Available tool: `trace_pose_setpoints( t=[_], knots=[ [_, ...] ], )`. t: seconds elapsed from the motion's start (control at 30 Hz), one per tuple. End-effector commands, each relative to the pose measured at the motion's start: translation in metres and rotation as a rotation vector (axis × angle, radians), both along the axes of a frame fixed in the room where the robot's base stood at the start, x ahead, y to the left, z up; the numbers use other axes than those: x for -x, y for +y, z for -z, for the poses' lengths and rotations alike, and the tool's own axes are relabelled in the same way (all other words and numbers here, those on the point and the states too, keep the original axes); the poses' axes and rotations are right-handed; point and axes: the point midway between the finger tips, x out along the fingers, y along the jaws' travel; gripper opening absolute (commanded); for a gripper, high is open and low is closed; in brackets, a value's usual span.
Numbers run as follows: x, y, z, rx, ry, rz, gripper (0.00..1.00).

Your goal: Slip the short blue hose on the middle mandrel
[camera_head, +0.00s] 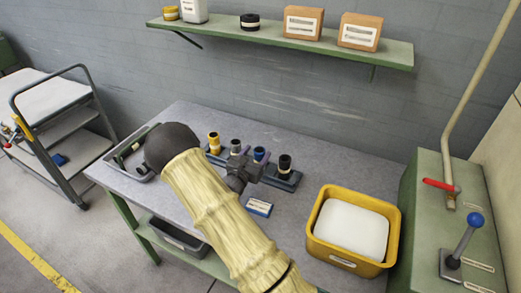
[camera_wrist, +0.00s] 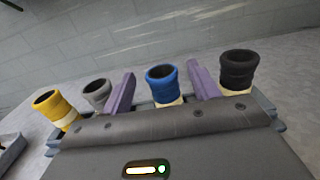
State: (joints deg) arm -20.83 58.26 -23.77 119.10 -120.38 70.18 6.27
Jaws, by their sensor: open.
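A short blue hose (camera_wrist: 165,84) stands upright over a pale base in the row, between a grey piece (camera_wrist: 97,93) and a black hose (camera_wrist: 238,68). It also shows in the head view (camera_head: 259,154). A yellow hose (camera_wrist: 54,108) is at the left end. My gripper (camera_wrist: 162,88) is open, its two purple fingers left and right of the blue hose in the wrist view. I cannot tell whether they touch it. In the head view my gripper (camera_head: 239,171) is at the front of the row. The mandrels are mostly covered; I cannot pick out the middle one.
A yellow bin (camera_head: 319,249) with a white block (camera_head: 352,228) stands right of the row. A small blue-and-white box (camera_head: 258,207) lies in front. A grey tray (camera_head: 143,174) is at the table's left. A shelf (camera_head: 270,38) hangs above the table (camera_head: 196,119).

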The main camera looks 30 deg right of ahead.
Motion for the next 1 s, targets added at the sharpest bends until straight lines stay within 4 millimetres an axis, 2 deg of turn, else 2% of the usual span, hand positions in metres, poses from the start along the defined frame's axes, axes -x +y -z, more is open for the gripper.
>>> trace_pose_setpoints(
  t=[0.2, 0.4, 1.0],
  knots=[
    [0.027, 0.036, 0.001, 0.001, 0.001, -0.003, 0.60],
    [0.044, 0.056, 0.001, 0.000, 0.000, -0.001, 0.60],
    [0.047, 0.059, 0.000, 0.001, -0.001, 0.001, 0.60]
  ],
)
